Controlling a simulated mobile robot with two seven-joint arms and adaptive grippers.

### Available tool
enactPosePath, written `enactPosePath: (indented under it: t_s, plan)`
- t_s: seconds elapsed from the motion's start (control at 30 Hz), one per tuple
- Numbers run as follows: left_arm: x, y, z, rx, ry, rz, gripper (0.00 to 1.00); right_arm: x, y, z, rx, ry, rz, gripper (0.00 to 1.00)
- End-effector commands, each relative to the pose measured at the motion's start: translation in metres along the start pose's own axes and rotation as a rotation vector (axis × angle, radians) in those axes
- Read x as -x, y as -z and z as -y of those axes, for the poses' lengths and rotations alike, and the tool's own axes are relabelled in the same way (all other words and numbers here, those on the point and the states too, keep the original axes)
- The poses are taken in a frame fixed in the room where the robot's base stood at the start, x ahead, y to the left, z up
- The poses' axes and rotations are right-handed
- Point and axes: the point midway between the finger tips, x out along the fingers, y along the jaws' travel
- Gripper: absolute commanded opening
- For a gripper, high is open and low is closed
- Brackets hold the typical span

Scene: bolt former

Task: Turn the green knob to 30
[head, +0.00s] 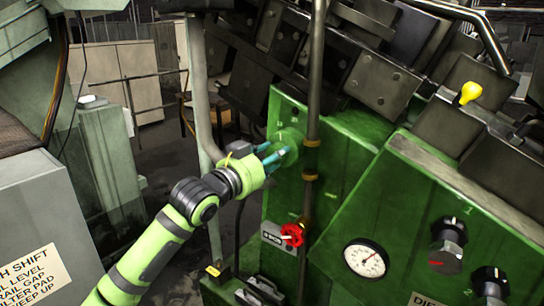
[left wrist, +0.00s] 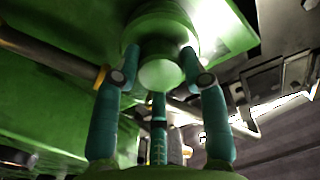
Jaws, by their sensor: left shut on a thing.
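The green knob (head: 290,138) sits on the upright green machine panel, behind a vertical pipe, in the head view. In the left wrist view the green knob (left wrist: 161,72) is a round stub in front of a wider green disc. My left gripper (head: 277,154) reaches it from the left, its teal fingers closed around it. In the left wrist view the fingers of my left gripper (left wrist: 160,65) touch it from both sides and below. The knob's pointer and any scale around it cannot be made out. My right gripper is not in view.
A dark vertical pipe (head: 316,75) runs just right of the knob. A red valve wheel (head: 291,234) sits below. A white dial gauge (head: 366,259), black knobs (head: 447,245) and a yellow knob (head: 468,93) are to the right. A grey cabinet (head: 45,230) stands at left.

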Motion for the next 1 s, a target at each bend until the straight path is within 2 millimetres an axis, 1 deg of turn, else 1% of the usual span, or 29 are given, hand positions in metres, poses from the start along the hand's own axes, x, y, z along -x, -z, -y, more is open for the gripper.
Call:
enactPosePath:
  t_s: [0.03,0.47,0.5,0.53,0.57,0.87,1.0]
  plan:
    - [-0.0007,-0.0106,-0.0041,-0.004,-0.009,0.024,0.11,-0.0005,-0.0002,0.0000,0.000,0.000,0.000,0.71]
    - [-0.0008,-0.0103,-0.0046,-0.015,-0.010,0.023,0.11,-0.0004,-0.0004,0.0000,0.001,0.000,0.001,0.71]
    - [-0.0008,-0.0103,-0.0046,-0.015,-0.010,0.023,0.47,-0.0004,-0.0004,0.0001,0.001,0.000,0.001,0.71]
    - [-0.0008,-0.0103,-0.0046,-0.015,-0.010,0.023,0.59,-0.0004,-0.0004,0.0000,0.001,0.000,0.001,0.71]
    - [-0.0007,-0.0102,-0.0046,-0.015,-0.010,0.023,0.67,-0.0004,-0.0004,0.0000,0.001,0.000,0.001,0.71]
    - [-0.0002,-0.0044,-0.0021,-0.016,-0.005,0.011,0.67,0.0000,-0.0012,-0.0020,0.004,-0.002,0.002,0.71]
    - [0.0061,-0.0043,-0.0012,-0.016,-0.004,0.010,0.67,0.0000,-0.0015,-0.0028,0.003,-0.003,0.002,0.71]
